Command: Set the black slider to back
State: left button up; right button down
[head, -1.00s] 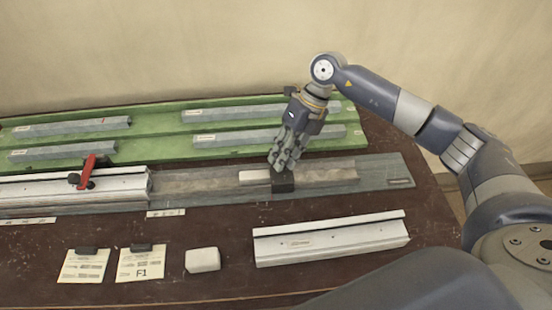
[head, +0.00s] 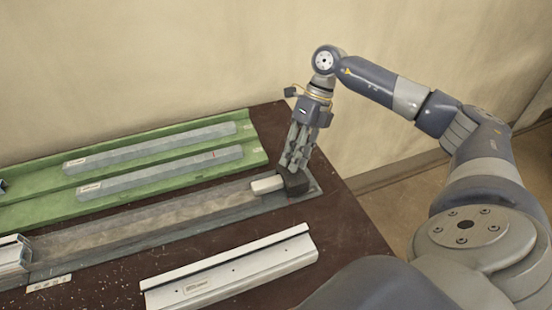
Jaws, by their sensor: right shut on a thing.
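The black slider (head: 296,185) is a small dark block near the right end of the long grey track (head: 150,225). My right gripper (head: 293,170) comes down on it from above, with its fingers shut on it. The fingers hide part of its top. A pale grey block (head: 267,184) lies just left of the slider, and I cannot tell if they are joined. My left gripper is not in view.
A green tray (head: 45,182) behind the track holds grey profile bars (head: 150,148). A white profile (head: 230,268) lies in front of the track. A pale clamp part (head: 12,255) shows at the left edge. The table's right edge is close to the track end.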

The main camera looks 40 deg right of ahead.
jog(key=shift+s+d, duration=0.2)
jog(key=shift+d, duration=0.65)
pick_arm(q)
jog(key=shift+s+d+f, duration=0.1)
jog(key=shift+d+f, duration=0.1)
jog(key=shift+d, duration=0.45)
pick_arm(e)
jog(key=shift+d, duration=0.1)
jog(key=c, duration=1.6)
grip_release()
jog(key=shift+o, duration=1.4)
jog(key=shift+d, duration=0.1)
jog(key=shift+s, duration=0.1)
jog(key=shift+r, duration=0.1)
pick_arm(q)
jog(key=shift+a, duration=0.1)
pick_arm(e)
jog(key=v, duration=1.2)
